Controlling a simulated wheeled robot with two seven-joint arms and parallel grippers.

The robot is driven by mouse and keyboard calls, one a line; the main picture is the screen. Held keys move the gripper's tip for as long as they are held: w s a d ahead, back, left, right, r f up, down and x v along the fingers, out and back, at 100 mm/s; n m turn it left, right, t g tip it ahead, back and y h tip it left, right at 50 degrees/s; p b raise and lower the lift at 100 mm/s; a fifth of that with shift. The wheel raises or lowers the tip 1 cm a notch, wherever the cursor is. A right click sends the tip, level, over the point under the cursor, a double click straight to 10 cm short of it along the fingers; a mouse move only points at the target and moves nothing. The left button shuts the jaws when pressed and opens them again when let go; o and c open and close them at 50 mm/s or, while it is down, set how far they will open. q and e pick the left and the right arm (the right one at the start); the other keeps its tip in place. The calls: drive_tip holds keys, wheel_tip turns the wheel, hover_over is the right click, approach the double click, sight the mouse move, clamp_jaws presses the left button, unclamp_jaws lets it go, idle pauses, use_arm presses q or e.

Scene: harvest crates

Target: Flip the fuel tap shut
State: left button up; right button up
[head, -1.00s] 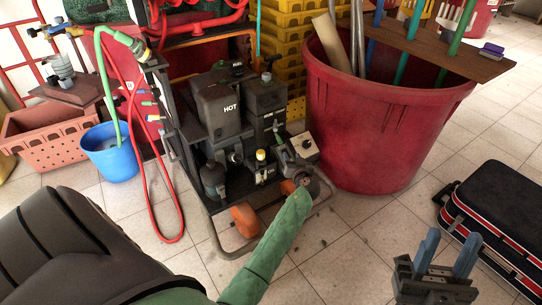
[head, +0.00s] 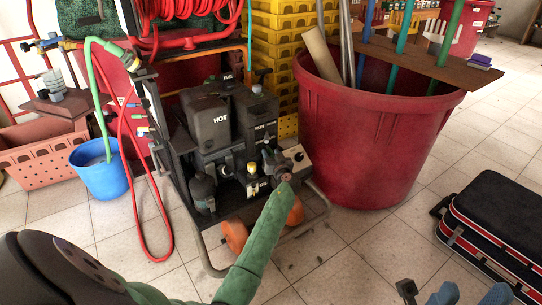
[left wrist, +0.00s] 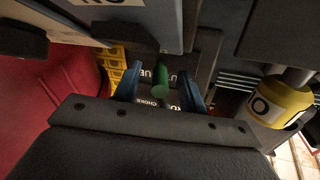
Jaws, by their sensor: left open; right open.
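The fuel tap shows in the left wrist view as a small green lever (left wrist: 160,86) on a dark panel with partly hidden white lettering. My left gripper (left wrist: 160,88) has its two blue fingers apart, one on each side of the lever; I cannot tell whether they touch it. In the head view my left gripper (head: 272,160) is at the front of the black pressure washer (head: 220,120), and the tap is hidden there. My right gripper (head: 470,294) is open and empty at the bottom right edge, partly cut off.
A yellow-capped part (left wrist: 280,102) is close beside the left gripper; it also shows in the head view (head: 252,168). A large red tub (head: 375,140) stands right of the machine, a blue bucket (head: 100,172) left. A black suitcase (head: 495,225) lies at right. Tiled floor between is clear.

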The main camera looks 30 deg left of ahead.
use_arm(q)
drive_tip(key=shift+w+a, duration=0.25)
drive_tip(key=shift+a, duration=0.1)
drive_tip(key=shift+c, duration=0.3)
clamp_jaws()
drive_tip(key=shift+s+a+m+t+h, duration=0.15)
drive_tip(key=shift+s+m+t+h, duration=0.1)
drive_tip(key=shift+m+t+h, duration=0.55)
drive_tip(key=shift+o, duration=0.3)
unclamp_jaws()
drive_tip(key=p+v, duration=0.1)
drive_tip(key=v, duration=0.6)
drive_tip(key=shift+s+d+p, duration=0.3)
